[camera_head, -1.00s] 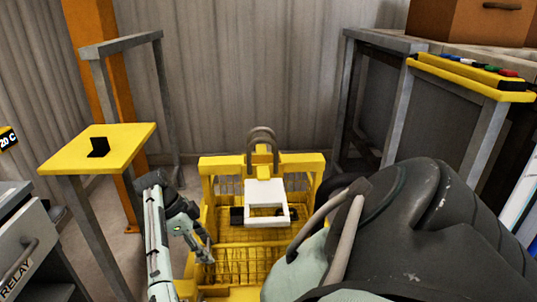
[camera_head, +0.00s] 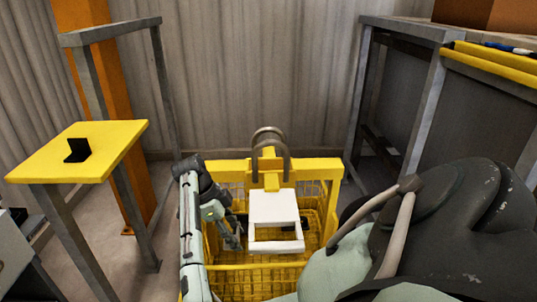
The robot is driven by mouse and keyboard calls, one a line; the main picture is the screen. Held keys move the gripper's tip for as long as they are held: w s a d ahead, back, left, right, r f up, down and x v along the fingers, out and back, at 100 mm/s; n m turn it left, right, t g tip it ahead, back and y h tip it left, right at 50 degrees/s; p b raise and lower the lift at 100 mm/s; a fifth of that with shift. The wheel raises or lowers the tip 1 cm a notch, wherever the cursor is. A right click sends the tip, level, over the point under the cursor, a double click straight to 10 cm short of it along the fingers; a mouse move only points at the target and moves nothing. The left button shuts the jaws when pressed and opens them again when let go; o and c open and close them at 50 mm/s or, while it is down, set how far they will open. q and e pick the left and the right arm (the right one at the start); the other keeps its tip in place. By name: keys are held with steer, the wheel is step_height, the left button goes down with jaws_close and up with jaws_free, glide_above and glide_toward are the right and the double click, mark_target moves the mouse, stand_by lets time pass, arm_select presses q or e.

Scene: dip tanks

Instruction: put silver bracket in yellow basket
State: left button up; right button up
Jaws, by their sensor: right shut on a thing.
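The yellow basket (camera_head: 312,170) stands in the middle, with wire-mesh sides and a grey loop on top. A white plate with an open frame (camera_head: 276,246) shows at the basket's middle, to the right of the gripper. My left gripper is not in view.
A yellow-topped stand (camera_head: 110,140) at the left holds a black bracket (camera_head: 77,150). A grey bench (camera_head: 402,27) with a yellow-edged shelf (camera_head: 490,65) stands at the right. An orange post (camera_head: 130,120) and a grey frame (camera_head: 110,36) stand behind the stand.

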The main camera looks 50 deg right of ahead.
step_height(320, 180, down, 9)
steer(key=shift+f+b, duration=0.15)
steer(key=shift+b, duration=0.4)
steer(key=shift+f, duration=0.15)
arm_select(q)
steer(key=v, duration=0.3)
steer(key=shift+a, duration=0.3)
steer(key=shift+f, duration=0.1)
arm_select(e)
steer(key=shift+f, duration=0.6)
steer(key=o, duration=1.2)
steer(key=shift+c, duration=0.2)
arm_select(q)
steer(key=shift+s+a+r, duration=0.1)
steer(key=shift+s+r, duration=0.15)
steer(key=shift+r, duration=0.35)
arm_select(e)
steer(key=shift+s, duration=0.1)
